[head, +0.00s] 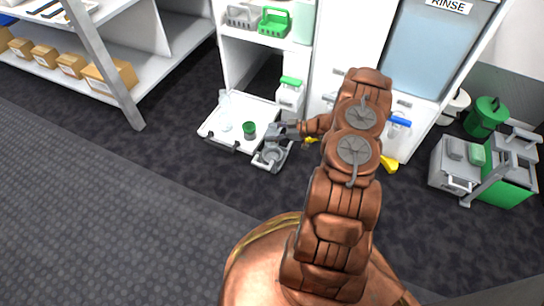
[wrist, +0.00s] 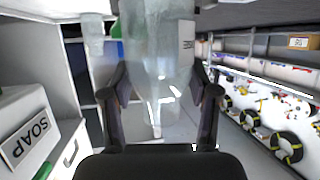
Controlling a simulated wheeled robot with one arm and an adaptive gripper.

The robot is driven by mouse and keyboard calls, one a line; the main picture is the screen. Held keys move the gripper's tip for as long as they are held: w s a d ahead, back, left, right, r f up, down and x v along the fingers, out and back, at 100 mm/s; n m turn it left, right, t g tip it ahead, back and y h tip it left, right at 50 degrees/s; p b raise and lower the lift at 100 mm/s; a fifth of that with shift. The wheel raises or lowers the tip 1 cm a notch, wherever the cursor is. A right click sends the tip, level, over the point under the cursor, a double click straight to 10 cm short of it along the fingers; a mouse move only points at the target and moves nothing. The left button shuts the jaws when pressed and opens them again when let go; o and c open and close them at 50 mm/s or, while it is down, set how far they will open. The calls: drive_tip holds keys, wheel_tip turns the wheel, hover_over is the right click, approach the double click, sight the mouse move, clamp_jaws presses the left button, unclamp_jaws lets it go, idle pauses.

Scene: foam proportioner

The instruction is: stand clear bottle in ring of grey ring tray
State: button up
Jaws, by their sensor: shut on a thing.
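My gripper (wrist: 160,105) is shut on a clear bottle (wrist: 158,45), which fills the space between its two fingers in the wrist view. The bottle's top and base cannot be made out clearly there. In the head view my gripper (head: 282,131) is just above the grey ring tray (head: 259,161). The tray is small, with a round ring, at the right front corner of a white tray. The held bottle is hard to pick out in the head view. I cannot tell whether it touches the ring.
The white tray (head: 212,130) holds a dark green-topped jar (head: 249,129) and pale clear items. A SOAP box (wrist: 32,135) is at left in the wrist view. Dark floor in front is clear.

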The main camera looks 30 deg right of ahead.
sight(272, 148)
wheel_tip(272, 148, down, 6)
drive_tip(key=shift+a+r+b, duration=0.1)
drive_tip(key=shift+r+b, duration=0.15)
drive_tip(key=shift+b, duration=0.9)
wheel_tip(272, 148, down, 4)
drive_tip(key=shift+f+b, duration=0.1)
drive_tip(key=shift+b, duration=0.9)
drive_tip(key=shift+f+p, duration=0.35)
drive_tip(key=o, duration=1.1)
drive_tip(key=shift+o, duration=0.2)
